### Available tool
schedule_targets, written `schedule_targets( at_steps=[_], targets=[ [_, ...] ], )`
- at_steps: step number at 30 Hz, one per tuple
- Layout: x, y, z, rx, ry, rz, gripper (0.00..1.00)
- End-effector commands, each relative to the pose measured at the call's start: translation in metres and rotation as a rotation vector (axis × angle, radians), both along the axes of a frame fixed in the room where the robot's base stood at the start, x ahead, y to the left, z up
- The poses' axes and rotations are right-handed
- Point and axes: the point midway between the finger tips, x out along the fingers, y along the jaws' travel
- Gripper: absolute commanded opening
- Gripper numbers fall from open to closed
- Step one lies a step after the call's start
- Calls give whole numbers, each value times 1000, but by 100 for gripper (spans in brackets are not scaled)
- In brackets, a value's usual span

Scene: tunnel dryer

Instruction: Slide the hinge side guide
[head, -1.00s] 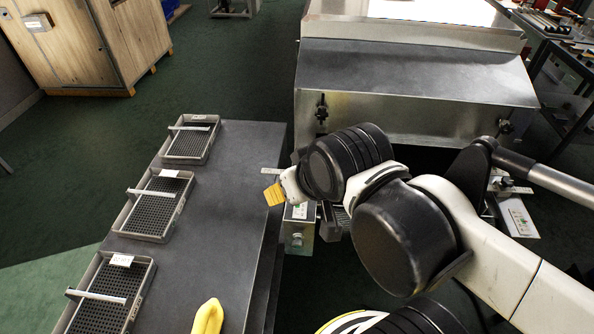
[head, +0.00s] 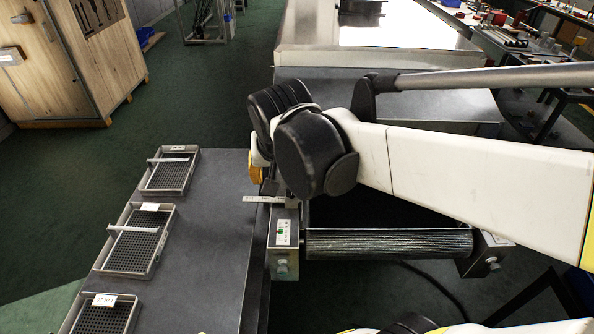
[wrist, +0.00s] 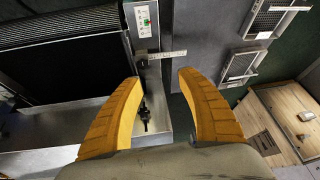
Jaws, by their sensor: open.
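My gripper (wrist: 158,79) is open and empty, its two yellow fingers spread in the wrist view. Between and below the fingertips is a metal side rail (wrist: 150,85) with a small black clamp or knob (wrist: 145,115). A pale graduated strip (wrist: 165,55) sticks out across the rail just ahead of the fingertips. In the head view the strip (head: 264,199) juts left from the machine's end box (head: 283,245). My arm hides most of the gripper there; only a bit of yellow finger (head: 257,170) shows. I cannot tell which part is the hinge side guide.
A dark table (head: 200,230) beside the machine carries several mesh trays (head: 140,240) along its left side. A roller (head: 388,243) spans the machine's near end, with another end box (head: 487,255) at right. A wooden cabinet (head: 75,60) stands back left.

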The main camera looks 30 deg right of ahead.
Motion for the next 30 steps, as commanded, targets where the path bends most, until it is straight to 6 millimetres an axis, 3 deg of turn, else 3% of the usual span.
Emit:
schedule_targets(
  at_steps=[1,5,12,19,25,30],
  targets=[
    [18,-11,3,8,18,-76,46],
    [56,-41,-8,27,60,-303,46],
    [110,-96,-52,25,96,-701,46],
    [128,-121,-83,14,95,-896,46],
    [130,-130,-103,12,93,-919,46],
    [132,-142,-136,13,94,-917,46]
  ],
)
